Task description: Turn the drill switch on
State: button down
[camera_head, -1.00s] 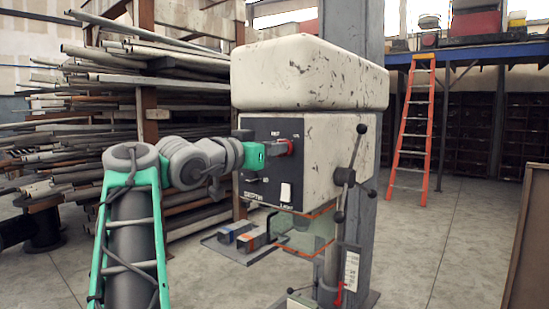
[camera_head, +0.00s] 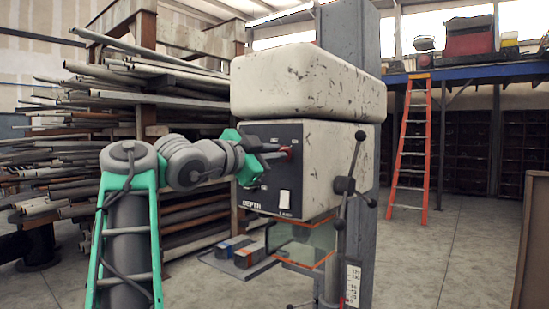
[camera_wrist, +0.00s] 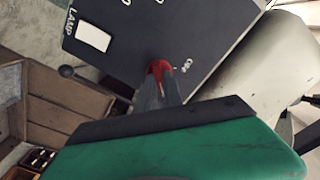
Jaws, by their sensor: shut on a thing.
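The drill (camera_head: 308,80) is a worn cream drill press with a dark control panel (camera_head: 262,203) on its front left face. The red drill switch (camera_wrist: 160,70) sits on that panel and shows between my fingertips in the wrist view. My gripper (camera_head: 283,152) reaches in from the left and is shut on the red switch. In the head view only a little red shows at the fingertips; the rest of the switch is hidden. A white lamp switch (camera_wrist: 94,36) is on the same panel, apart from my fingers.
A lever handle (camera_head: 345,185) stands on the drill's right side. A clear guard with orange edges (camera_head: 305,243) hangs below the head. A pipe rack (camera_head: 110,90) is behind on the left. An orange ladder (camera_head: 411,145) stands at the back right, with open floor before it.

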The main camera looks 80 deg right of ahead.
dwell(0.5)
jog(key=c, duration=1.5)
grip_release()
jog(key=shift+a, duration=0.1)
jog(key=b+v, duration=0.1)
jog(key=v, duration=0.6)
jog(key=shift+w+a, duration=0.15)
jog(key=shift+a, duration=0.2)
